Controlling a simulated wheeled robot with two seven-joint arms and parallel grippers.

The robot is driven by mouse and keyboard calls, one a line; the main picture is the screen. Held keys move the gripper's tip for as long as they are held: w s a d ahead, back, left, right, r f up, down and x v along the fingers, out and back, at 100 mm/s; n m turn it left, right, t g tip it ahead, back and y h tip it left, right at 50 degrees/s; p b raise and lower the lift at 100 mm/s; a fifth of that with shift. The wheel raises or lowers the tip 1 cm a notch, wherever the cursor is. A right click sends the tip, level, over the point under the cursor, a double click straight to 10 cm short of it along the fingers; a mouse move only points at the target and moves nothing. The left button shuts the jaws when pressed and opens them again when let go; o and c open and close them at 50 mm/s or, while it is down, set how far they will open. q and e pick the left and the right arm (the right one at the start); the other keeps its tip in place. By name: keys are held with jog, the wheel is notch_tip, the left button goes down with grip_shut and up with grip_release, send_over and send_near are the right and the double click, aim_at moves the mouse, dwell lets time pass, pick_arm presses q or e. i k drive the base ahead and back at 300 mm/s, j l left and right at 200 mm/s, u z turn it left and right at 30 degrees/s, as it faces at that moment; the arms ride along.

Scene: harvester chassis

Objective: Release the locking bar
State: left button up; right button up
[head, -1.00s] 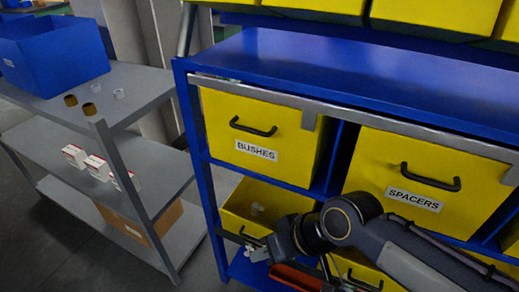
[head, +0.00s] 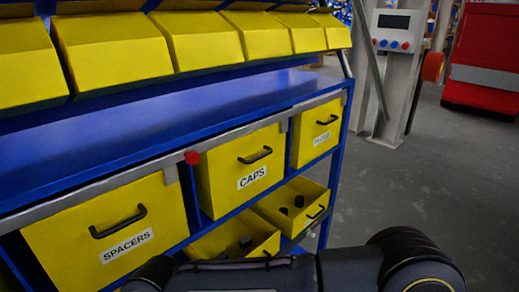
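The locking bar (head: 100,188) is a long grey metal strip along the front edge of the blue rack, above the drawers. Short tabs hang from it, one (head: 171,174) at the upper right corner of the SPACERS drawer (head: 70,230). A red knob (head: 192,158) sits on the bar between the SPACERS drawer and the CAPS drawer (head: 225,185). These yellow drawers look shut. Dark links of my arm cross the bottom of the head view, but neither gripper shows.
A further yellow drawer (head: 308,145) is at the right end; its label is too small to read. Open yellow bins (head: 310,215) with dark parts stand below. A grey control post (head: 392,75) and a red machine (head: 485,45) are at the right. The floor (head: 430,180) between is clear.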

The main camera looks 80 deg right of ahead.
aim_at(167, 163)
jog(key=z, duration=2.4)
jog(key=i, duration=0.3)
